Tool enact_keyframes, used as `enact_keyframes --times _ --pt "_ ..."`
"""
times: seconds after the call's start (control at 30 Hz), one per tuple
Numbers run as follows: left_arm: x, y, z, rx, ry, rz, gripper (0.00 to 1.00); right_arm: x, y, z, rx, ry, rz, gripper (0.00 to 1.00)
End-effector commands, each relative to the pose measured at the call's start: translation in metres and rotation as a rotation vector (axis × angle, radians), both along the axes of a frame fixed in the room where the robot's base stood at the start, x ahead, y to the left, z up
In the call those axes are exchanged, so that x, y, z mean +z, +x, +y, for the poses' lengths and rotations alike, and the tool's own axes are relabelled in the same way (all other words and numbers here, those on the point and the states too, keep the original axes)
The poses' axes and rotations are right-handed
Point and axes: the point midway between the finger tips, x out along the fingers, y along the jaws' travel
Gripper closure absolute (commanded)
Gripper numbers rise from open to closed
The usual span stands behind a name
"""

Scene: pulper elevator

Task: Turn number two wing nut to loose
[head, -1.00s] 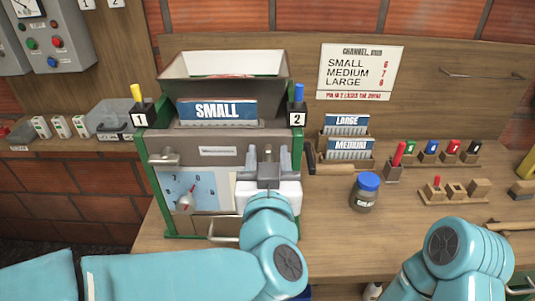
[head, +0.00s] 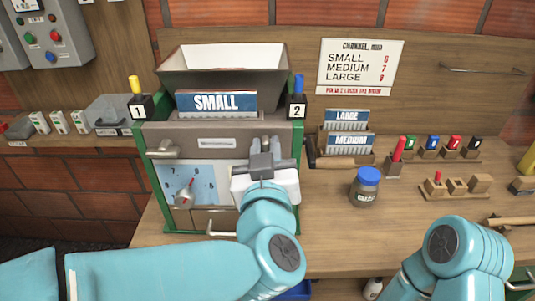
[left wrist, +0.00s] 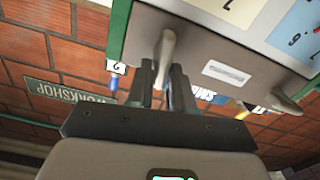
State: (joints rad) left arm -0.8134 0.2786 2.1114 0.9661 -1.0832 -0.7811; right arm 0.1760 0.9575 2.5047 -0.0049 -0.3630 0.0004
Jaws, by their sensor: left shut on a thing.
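The number two wing nut (left wrist: 167,48) is a pale metal wing on the upper right front of the green-framed pulper (head: 210,131). My left gripper (head: 267,146) covers most of it in the head view. In the left wrist view my left gripper (left wrist: 165,88) has its dark fingers on both sides of the wing, shut on it. A tag marked 2 (head: 297,111) with a blue peg sits above that corner. The number one wing nut (head: 164,150) is on the upper left front, its wing about level. My right gripper is out of the picture.
A SMALL plate (head: 216,103) stands before the hopper (head: 225,65). A dial (head: 187,192) is on the lower left front. LARGE and MEDIUM plates, a blue-lidded jar (head: 366,187) and coloured pegs stand at right. The bench (head: 330,235) is clear in front.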

Motion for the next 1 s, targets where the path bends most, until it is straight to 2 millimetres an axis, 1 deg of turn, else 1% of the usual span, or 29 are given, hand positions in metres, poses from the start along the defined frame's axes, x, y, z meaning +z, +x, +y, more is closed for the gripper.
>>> enact_keyframes --times 0.03,1.0 --pt "-0.005 0.0 0.001 -0.001 -0.039 0.001 1.0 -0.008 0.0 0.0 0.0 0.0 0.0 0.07" --pt "-0.015 0.0 0.01 -0.001 -0.955 0.004 1.0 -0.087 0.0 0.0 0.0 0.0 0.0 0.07"
